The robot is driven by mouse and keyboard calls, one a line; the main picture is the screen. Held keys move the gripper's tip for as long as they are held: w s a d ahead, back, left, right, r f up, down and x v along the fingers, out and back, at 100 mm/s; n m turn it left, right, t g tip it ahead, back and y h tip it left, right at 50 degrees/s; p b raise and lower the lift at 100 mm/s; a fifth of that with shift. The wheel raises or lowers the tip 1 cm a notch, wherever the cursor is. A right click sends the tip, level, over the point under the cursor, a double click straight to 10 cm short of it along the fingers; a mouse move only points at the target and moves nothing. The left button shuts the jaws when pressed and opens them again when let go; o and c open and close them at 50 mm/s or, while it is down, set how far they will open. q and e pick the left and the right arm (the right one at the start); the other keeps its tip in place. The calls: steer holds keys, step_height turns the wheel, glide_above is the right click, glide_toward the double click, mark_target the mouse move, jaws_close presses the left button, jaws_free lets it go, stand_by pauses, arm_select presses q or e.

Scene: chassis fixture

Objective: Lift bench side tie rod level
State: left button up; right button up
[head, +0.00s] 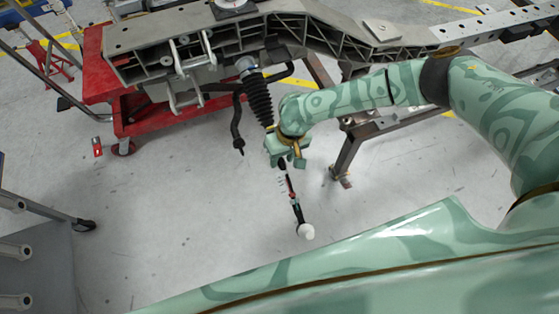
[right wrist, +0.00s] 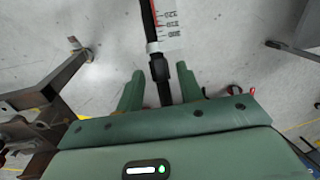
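The tie rod (head: 293,197) is a thin dark rod with a red-marked section and a white ball-like end, hanging at a slant out over the floor. Its upper part runs toward the black ribbed boot (head: 258,98) under the chassis; my gripper hides the join. My right gripper (head: 284,163) is at the rod's upper part. In the right wrist view the black rod (right wrist: 161,84) passes between the two green fingers (right wrist: 160,90), with a gap visible on each side, so the gripper looks open around it. My left gripper is out of view.
The grey chassis frame (head: 140,42) rests on a red cart (head: 95,65) and a brown metal stand (head: 345,155). A black hose (head: 236,125) hangs left of the boot. The floor around the rod's end is clear.

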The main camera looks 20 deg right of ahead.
steer(key=shift+a+f+b, duration=0.2)
steer(key=shift+f+b, duration=0.1)
steer(key=shift+f, duration=0.8)
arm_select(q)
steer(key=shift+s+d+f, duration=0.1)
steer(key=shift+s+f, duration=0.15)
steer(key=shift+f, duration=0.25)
arm_select(e)
steer(key=shift+c, duration=0.4)
